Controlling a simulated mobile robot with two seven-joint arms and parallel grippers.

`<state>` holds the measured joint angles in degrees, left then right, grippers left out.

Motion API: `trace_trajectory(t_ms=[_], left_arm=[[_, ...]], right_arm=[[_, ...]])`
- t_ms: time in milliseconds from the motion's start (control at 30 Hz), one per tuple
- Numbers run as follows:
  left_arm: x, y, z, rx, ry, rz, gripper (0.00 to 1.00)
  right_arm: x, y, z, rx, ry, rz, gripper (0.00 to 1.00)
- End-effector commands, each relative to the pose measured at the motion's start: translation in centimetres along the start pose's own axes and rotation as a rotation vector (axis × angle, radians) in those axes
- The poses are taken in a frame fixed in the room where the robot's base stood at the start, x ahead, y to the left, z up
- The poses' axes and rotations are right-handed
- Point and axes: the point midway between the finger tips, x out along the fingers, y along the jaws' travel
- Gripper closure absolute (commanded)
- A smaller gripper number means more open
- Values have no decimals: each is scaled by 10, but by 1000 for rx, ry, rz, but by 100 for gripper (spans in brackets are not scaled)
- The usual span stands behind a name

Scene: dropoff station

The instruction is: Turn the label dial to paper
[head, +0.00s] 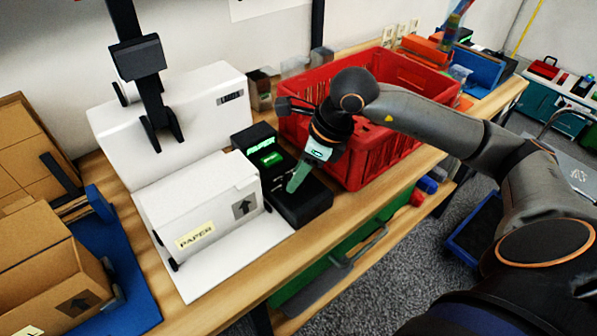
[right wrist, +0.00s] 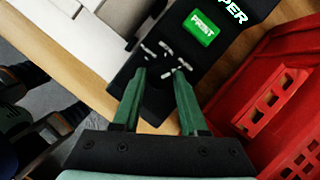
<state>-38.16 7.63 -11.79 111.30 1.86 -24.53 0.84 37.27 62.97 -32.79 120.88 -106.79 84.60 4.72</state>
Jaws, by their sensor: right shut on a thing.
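The black label station (head: 300,208) stands on the table beside a white box. Its dial (right wrist: 158,98) is a small dark knob on the near end, ringed by several white marks, largely hidden between my fingers. My right gripper (head: 297,178) reaches down onto it from above, and its green fingers (right wrist: 158,88) are shut on the dial. The green button (right wrist: 202,27) reads PRINT. Beside it, the lit display text (right wrist: 235,12) ends in "PER" in the right wrist view; in the head view it is small and green.
The white box (head: 200,200) with a PAPER label sits on a white plate left of the station. A red crate (head: 365,160) stands close on the right. Cardboard boxes (head: 40,270) lie on a blue tray (head: 125,270) at the left.

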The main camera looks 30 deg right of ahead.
Motion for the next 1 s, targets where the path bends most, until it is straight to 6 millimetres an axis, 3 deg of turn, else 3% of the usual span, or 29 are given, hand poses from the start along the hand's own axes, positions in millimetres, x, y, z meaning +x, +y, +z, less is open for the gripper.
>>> trace_trajectory(t_ms=[33,267,567,767,1000], left_arm=[[0,-1,1,1,-1,-1,50],[1,-3,3,1,-6,-5,50],[1,-4,3,1,-7,-7,50],[1,-4,3,1,-7,-7,50],[0,-4,2,1,-5,-7,50]], right_arm=[[0,0,0,0,1,-1,54],[0,0,0,0,0,-1,28],[-2,0,0,-1,0,-1,28],[-30,-1,0,-2,-2,-5,28],[-83,-1,1,-1,-3,-5,28]])
